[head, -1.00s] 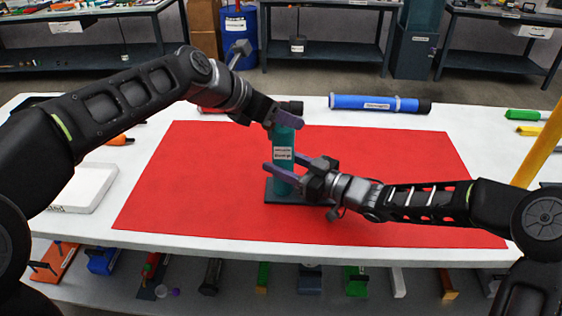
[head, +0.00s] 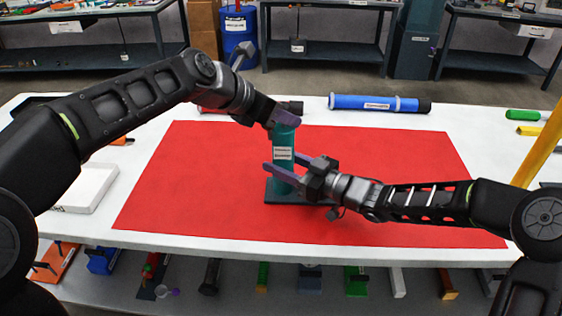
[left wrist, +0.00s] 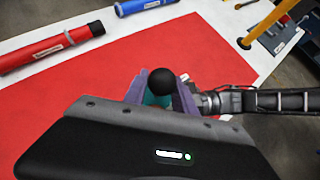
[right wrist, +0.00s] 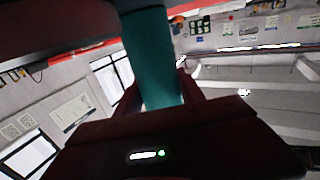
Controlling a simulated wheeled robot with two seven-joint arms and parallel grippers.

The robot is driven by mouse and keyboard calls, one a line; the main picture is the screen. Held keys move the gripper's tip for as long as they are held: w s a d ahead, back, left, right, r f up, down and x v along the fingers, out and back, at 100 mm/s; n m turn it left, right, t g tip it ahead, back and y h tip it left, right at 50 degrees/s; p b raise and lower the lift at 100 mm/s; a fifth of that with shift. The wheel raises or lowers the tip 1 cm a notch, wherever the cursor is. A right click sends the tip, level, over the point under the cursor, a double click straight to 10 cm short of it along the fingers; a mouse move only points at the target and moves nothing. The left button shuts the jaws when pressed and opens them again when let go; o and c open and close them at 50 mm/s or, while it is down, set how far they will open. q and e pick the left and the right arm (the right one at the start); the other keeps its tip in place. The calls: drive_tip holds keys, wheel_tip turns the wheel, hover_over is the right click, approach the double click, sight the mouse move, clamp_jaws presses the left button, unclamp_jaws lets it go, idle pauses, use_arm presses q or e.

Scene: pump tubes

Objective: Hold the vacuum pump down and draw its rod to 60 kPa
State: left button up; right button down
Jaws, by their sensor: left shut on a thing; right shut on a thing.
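The teal vacuum pump (head: 284,142) stands upright on its dark base plate (head: 290,197) on the red mat, with a white label on its barrel. My left gripper (head: 285,118) is shut at the pump's top. In the left wrist view a black ball knob (left wrist: 161,81) shows between its purple fingers (left wrist: 158,95); the head view does not show the knob clearly. My right gripper (head: 285,170) is shut on the lower barrel, above the base. The teal barrel (right wrist: 150,55) also fills the middle of the right wrist view. I see no readable pressure scale.
A blue tube (head: 375,103) lies behind the mat, and a red tube with a black end (left wrist: 50,47) lies to its left. A white tray (head: 88,188) is at the left. Green (head: 524,115) and yellow items are at the right. The red mat (head: 400,160) is otherwise clear.

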sight(283, 102)
use_arm(q)
clamp_jaws()
drive_tip(key=shift+r, duration=0.2)
drive_tip(key=shift+r, duration=2.85)
drive_tip(key=shift+f, duration=0.3)
drive_tip(key=o, duration=1.1)
unclamp_jaws()
